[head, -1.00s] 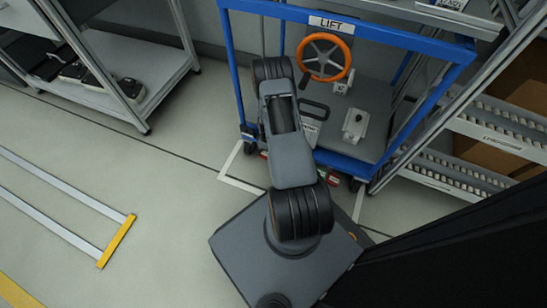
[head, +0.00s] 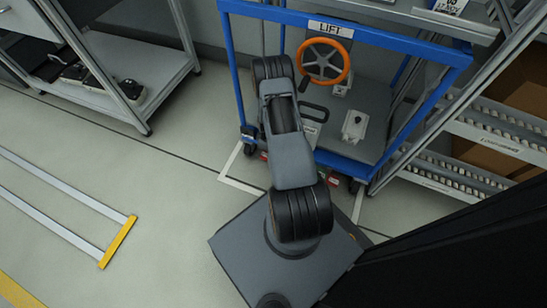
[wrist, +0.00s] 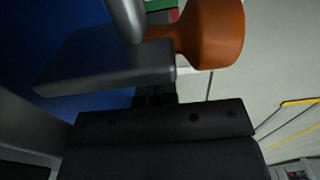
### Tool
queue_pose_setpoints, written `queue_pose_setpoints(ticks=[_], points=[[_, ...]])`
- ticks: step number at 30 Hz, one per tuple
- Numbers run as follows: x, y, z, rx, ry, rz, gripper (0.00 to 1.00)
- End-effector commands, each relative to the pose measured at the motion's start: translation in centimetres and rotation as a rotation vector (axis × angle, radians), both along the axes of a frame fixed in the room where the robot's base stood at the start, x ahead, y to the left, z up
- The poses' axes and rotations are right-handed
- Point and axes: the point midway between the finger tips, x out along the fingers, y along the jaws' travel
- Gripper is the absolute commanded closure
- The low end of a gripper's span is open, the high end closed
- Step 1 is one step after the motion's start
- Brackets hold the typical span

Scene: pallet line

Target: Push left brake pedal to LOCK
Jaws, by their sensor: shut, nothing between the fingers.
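The blue-framed lift cart (head: 345,30) stands in front of me. At its lower left corner, a red and green marking (head: 263,155) shows by the caster, partly behind my arm. My gripper is hidden behind my arm in the head view. In the wrist view my gripper (wrist: 155,96) is shut and empty, dark at the lower middle. A grey plate (wrist: 105,65), which looks like the left brake pedal, lies just beyond the fingertips. I cannot tell whether they touch.
An orange handwheel (head: 324,61) and a grey box with a knob (head: 354,126) are on the cart. A roller rack (head: 480,135) stands close on the right, a shelf (head: 140,75) at the left. The floor at left is open, with a yellow-ended floor frame (head: 117,242).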

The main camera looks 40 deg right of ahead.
Motion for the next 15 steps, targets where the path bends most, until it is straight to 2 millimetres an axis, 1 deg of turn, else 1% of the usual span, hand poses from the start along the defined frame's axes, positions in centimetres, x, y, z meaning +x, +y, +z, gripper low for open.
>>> queue_pose_setpoints(ticks=[1,15], points=[[0.0,0.0,0.8,0.000,0.000,0.000,1.00],[0.0,0.0,4.6,0.000,0.001,0.000,1.00]])
